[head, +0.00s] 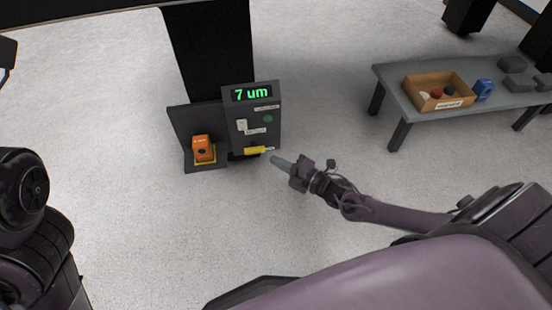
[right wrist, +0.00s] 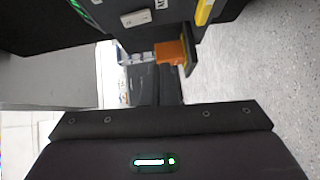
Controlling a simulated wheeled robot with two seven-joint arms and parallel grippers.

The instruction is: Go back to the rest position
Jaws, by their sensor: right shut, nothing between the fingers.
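The interferometer panel (head: 252,120) stands near the middle of the head view, with a green display reading "7 um" (head: 252,94). A yellow handle (head: 258,150) sticks out low on the panel; a yellow part also shows at the top of the right wrist view (right wrist: 204,12). An orange block (head: 203,148) sits in a yellow-marked spot on the stand left of the panel; it shows in the right wrist view (right wrist: 170,52) too. My right gripper (head: 281,162) is shut and empty, just right of the yellow handle, apparently apart from it. My left gripper is not in view.
A grey bench (head: 396,92) stands at the right. It carries a wooden tray (head: 411,93) with small items, a blue object (head: 483,89) and grey blocks (head: 516,82). The floor (head: 320,90) between the panel and the bench is clear.

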